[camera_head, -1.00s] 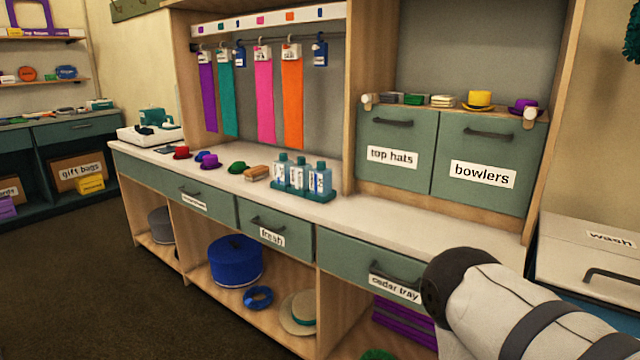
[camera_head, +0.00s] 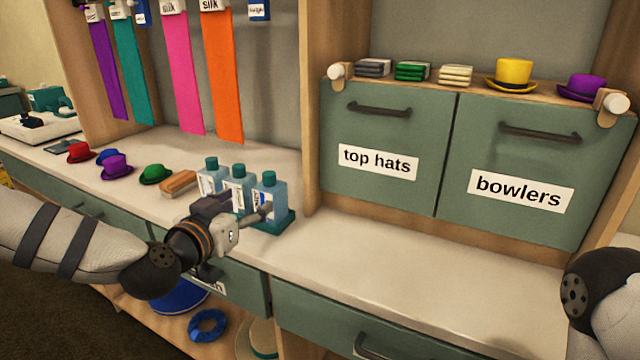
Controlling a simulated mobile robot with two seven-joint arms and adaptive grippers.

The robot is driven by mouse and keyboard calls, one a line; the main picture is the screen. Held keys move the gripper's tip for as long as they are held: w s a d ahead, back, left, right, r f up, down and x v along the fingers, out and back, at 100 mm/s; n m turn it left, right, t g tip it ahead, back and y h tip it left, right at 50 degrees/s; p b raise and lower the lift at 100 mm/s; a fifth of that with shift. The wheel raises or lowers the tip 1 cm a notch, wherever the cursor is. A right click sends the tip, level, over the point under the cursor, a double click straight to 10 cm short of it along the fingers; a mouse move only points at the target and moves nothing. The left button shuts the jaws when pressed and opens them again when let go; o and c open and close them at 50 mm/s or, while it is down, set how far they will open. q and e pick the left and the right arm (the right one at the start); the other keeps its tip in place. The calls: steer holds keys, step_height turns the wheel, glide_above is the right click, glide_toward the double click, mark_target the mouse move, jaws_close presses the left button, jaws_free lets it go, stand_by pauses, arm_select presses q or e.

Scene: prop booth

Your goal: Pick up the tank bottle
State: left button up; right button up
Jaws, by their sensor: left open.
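Three blue-teal bottles with dark teal caps and white labels stand upright in a row in a teal tray (camera_head: 278,225) on the counter: a left bottle (camera_head: 210,179), a middle bottle (camera_head: 240,184) and a right bottle (camera_head: 270,193). The label print is too small to read, so I cannot tell which is the tank bottle. My left gripper (camera_head: 246,207) is open in front of the middle and right bottles, covering their lower parts. I cannot tell whether it touches them. My right gripper is out of view; only part of that arm shows at the right edge.
A wooden brush (camera_head: 179,183) and small hats, including a green hat (camera_head: 155,174), lie left of the bottles. A wooden upright (camera_head: 318,110) and the top hats door (camera_head: 385,150) stand right of them. The counter's right part (camera_head: 400,270) is clear.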

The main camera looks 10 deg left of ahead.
mark_target(268, 178)
arm_select(q)
steer(key=b+x, duration=0.1)
steer(key=x, duration=0.3)
steer(key=r+x, duration=0.1)
steer(key=x, duration=0.3)
steer(key=r+b+x, duration=0.1)
steer(key=x, duration=0.3)
steer(key=shift+w+a+b, duration=0.2)
steer(key=shift+w+b, duration=0.05)
steer(key=shift+b, duration=0.1)
steer(key=shift+w, duration=0.15)
steer(key=shift+r, duration=0.25)
steer(key=shift+c, duration=0.2)
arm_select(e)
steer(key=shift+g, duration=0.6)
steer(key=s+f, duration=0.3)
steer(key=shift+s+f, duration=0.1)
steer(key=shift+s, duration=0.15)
arm_select(q)
steer(key=c, duration=1.4)
steer(key=shift+f, duration=0.15)
jaws_close()
